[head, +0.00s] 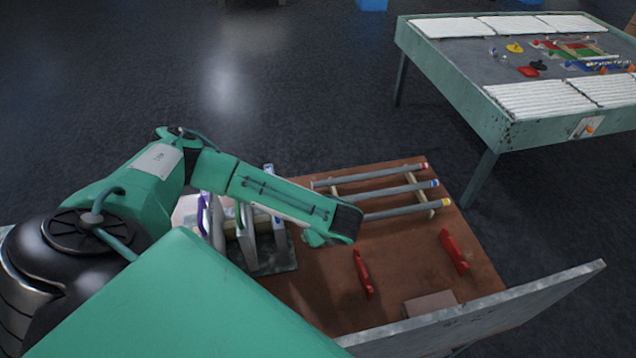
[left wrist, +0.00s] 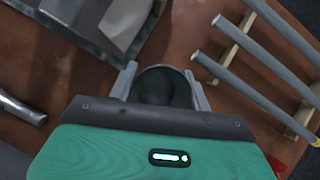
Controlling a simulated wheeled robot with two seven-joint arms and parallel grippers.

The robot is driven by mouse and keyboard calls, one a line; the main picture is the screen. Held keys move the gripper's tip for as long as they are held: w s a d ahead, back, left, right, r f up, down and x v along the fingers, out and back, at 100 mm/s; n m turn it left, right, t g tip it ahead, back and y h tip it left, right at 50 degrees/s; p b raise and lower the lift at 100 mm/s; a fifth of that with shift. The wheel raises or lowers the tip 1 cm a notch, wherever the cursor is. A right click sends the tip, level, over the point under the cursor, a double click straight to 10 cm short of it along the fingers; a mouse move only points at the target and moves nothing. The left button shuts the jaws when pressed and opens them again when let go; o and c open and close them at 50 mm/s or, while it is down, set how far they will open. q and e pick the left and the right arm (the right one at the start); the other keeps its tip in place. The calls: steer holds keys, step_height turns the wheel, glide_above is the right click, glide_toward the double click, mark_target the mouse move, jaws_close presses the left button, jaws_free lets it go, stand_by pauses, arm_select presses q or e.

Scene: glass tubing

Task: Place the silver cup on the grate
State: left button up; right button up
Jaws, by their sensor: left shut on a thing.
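My left gripper (left wrist: 157,88) points down over the brown board, with one finger on each side of a round dark cup (left wrist: 155,86). It is shut on this cup, whose open mouth shows between the fingers. The cup looks dark grey here, and its lower part is hidden. In the head view my left gripper (head: 325,240) is mostly hidden under the wrist, and I cannot make out the cup there. I cannot clearly pick out a grate. A grey metal stand (left wrist: 75,38) is at the upper left of the left wrist view. My right gripper is not in view.
Grey glass-like tubes (head: 405,190) lie on a wooden rack right of the gripper. Two red holders (head: 453,251) stand on the brown board (head: 400,285). A grey wall (head: 480,318) edges its near side. A metal tube end (left wrist: 20,108) lies at left in the wrist view.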

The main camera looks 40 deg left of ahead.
arm_select(q)
steer(key=shift+o, duration=0.2)
step_height(320, 180, down, 7)
steer(key=shift+f+b, duration=0.2)
steer(key=shift+b, duration=0.95)
steer(key=shift+f+b, duration=0.55)
steer(key=shift+c, duration=0.2)
step_height(320, 180, down, 4)
steer(key=b, duration=0.3)
steer(key=shift+r+b, duration=0.25)
steer(key=shift+b, duration=0.15)
steer(key=shift+f+b, duration=0.4)
steer(key=shift+r, duration=0.1)
steer(key=o, duration=1)
steer(key=shift+o, duration=0.2)
